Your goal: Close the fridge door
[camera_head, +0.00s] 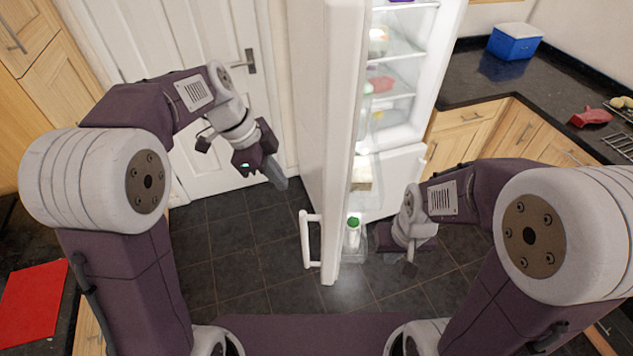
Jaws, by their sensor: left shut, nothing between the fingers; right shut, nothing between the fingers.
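The white fridge door (319,130) stands wide open, its edge turned toward me in the middle of the head view. Its white handle (307,240) is on the left face, low down. The lit fridge interior (400,60) shows to the right of the door, with shelves and some food. A bottle with a green cap (353,232) sits in the door's lower shelf. My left gripper (278,180) is shut and empty, left of the door and apart from the handle. My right gripper (395,255) is right of the door, in front of the fridge; its fingers are partly hidden.
A white room door (190,150) stands behind my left arm. Wooden cabinets (510,130) with a dark counter (480,85) are at the right, holding a blue cooler (515,42) and a red item (591,117). A red board (32,305) lies at lower left. The dark tiled floor (265,260) is clear.

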